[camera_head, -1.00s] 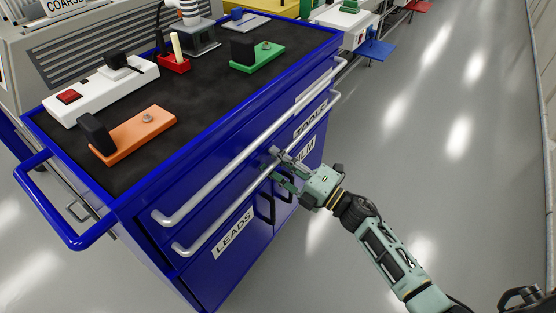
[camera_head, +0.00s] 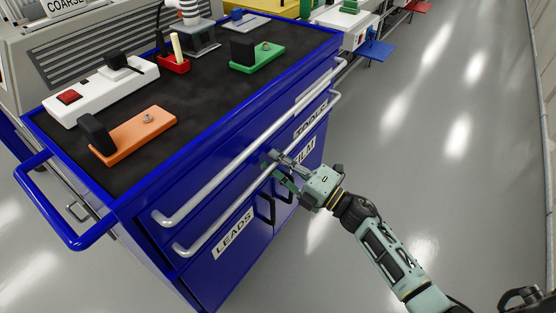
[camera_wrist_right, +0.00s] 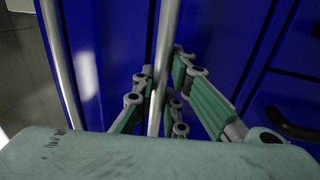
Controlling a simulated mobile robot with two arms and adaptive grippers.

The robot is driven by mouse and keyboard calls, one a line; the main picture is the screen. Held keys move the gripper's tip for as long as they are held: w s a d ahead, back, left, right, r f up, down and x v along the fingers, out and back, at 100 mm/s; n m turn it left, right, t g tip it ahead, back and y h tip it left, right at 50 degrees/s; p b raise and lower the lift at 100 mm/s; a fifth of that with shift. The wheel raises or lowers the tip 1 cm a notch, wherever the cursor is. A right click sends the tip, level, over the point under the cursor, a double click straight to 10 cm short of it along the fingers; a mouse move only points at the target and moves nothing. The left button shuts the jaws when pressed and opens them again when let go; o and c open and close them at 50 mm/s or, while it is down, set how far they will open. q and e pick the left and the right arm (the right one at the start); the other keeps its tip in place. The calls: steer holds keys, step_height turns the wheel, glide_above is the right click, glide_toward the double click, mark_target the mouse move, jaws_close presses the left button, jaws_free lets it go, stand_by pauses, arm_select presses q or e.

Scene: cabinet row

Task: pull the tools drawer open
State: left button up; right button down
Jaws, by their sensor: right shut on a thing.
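The blue cabinet has two long silver bar handles on its front. The TOOLS label (camera_head: 312,118) sits at the right, beside the lower bar handle (camera_head: 205,232), which partly covers it. My right gripper (camera_head: 271,164) is shut around the middle of that lower bar. In the right wrist view the bar (camera_wrist_right: 163,65) runs between the green finger links (camera_wrist_right: 158,100). The tools drawer front looks flush or nearly so; I cannot make out a clear gap. My left gripper is out of view.
The upper bar handle (camera_head: 245,155) runs just above. Doors labelled LEADS (camera_head: 234,232) and FILM (camera_head: 304,151) with black pulls are below. The cabinet top (camera_head: 205,85) holds a power strip (camera_head: 100,92), an orange block (camera_head: 135,134) and a green block (camera_head: 262,58). Floor to the right is clear.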

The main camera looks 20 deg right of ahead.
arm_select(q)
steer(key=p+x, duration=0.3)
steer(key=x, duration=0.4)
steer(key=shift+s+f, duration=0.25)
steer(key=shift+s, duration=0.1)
arm_select(e)
steer(key=r+v, duration=0.2)
steer(key=v, duration=1)
steer(key=r+v, duration=0.2)
steer(key=v, duration=1)
steer(key=shift+s+d+r, duration=0.15)
steer(key=shift+s+d, duration=0.1)
steer(key=shift+s, duration=0.2)
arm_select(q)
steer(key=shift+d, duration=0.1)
arm_select(e)
steer(key=c, duration=1.8)
jaws_free()
steer(key=shift+o, duration=0.2)
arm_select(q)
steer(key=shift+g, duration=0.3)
arm_select(e)
steer(key=v, duration=1.2)
